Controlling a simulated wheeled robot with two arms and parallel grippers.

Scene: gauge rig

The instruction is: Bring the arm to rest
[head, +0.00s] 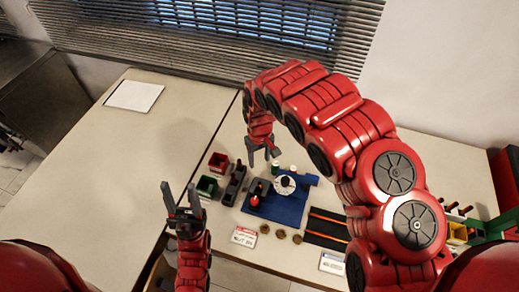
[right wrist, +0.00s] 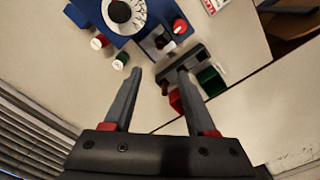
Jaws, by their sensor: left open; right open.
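My right arm arches over the table from the right. Its gripper (head: 263,158) is open and empty behind the blue gauge rig; its two spread fingers also show in the right wrist view (right wrist: 158,76), with bare table between them. My left gripper (head: 180,190) is open and empty at the left, its fingers pointing up, apart from the bins. The gauge, a white dial (head: 285,184) with a black knob, sits on the blue rig (head: 283,208). In the right wrist view the dial (right wrist: 140,14) is cut off by the top edge.
A red bin (head: 218,162), a green bin (head: 207,187) and a dark grey holder (head: 234,186) stand left of the rig. Two small capped containers (right wrist: 98,42) (right wrist: 121,61) stand beside it. A black mat (head: 326,229) lies right. The left tabletop (head: 130,150) is mostly clear.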

